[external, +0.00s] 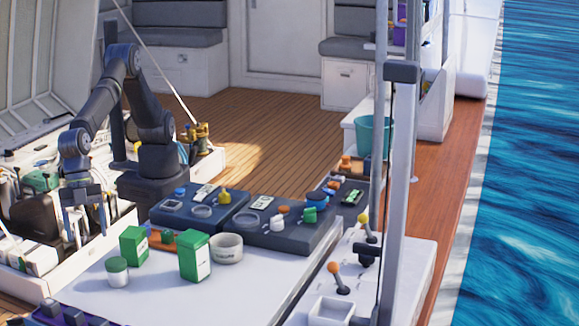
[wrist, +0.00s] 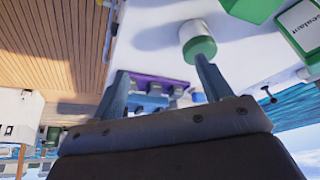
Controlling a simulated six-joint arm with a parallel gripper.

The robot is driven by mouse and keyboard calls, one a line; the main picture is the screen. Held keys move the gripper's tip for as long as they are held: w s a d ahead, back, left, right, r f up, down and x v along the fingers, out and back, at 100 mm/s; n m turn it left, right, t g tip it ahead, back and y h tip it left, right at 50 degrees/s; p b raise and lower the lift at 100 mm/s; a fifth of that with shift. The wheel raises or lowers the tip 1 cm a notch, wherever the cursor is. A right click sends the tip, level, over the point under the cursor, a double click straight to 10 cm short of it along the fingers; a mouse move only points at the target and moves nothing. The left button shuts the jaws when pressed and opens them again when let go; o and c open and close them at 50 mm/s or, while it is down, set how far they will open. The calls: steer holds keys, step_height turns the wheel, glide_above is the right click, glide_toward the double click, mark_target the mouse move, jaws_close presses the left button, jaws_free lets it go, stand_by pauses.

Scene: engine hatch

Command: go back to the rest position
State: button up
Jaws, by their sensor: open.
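My gripper (external: 88,234) hangs fingers-down at the left in the external view, at the end of my bent arm. It overlaps the open engine hatch box (external: 110,225) and its dark contents; I cannot tell its exact height above them. In the wrist view, my gripper's two fingers (wrist: 161,72) stand apart with nothing held between them. A white jar with a green lid (external: 117,271) stands on the white surface to the right of the gripper. It also shows in the wrist view (wrist: 197,42), beyond the right finger and apart from it.
Two green boxes (external: 133,246) (external: 195,257) and a pale round tub (external: 226,248) stand on the white surface. Dark trays (external: 270,237) with small parts lie behind them. A purple rack (external: 65,316) is at the front left. The wooden deck (external: 270,120) behind is clear.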

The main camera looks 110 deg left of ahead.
steer(key=w+a+r+n+t+y, duration=0.15)
steer(key=w+a+n, duration=0.25)
steer(key=w+a, duration=0.75)
steer(key=w+a+r+n+y, duration=0.1)
steer(key=w+a+r+n, duration=0.25)
steer(key=w+a, duration=0.8)
steer(key=w+a+r+n+y, duration=0.1)
steer(key=w+a+n, duration=0.2)
steer(key=w+a, duration=0.5)
steer(key=w+a+n+y, duration=0.2)
steer(key=w+a+n, duration=0.2)
steer(key=w+a, duration=0.5)
steer(key=a, duration=0.7)
steer(key=shift+r+g, duration=0.35)
